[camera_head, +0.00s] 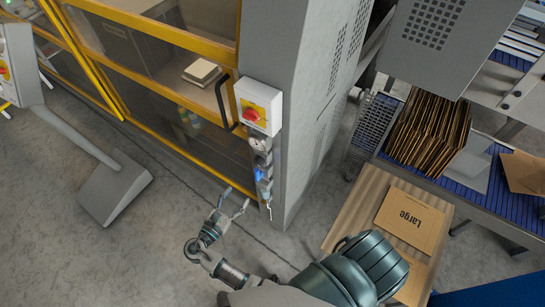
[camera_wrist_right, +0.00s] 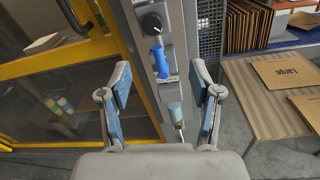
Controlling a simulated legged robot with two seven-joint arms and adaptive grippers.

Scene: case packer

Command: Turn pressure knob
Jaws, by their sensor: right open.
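A narrow grey panel on the machine's corner post carries a column of pneumatic parts. In the head view a round white-faced gauge (camera_head: 258,143) sits above a blue part (camera_head: 260,174). In the right wrist view a dark round knob-like part (camera_wrist_right: 152,24) sits above the blue handle-like part (camera_wrist_right: 161,62), with a clear bowl (camera_wrist_right: 175,111) lower down. I cannot tell for sure which is the pressure knob. My right gripper (camera_head: 237,195) is open and empty, below and left of these parts; its fingers (camera_wrist_right: 161,88) frame the column without visible contact. My left gripper is out of view.
A red and yellow switch box (camera_head: 257,108) sits above the gauge. A yellow-framed door (camera_head: 150,90) with a black handle (camera_head: 222,103) is to the left. A table with a "Large" cardboard sheet (camera_head: 410,220) and a blue conveyor (camera_head: 500,190) stand at right.

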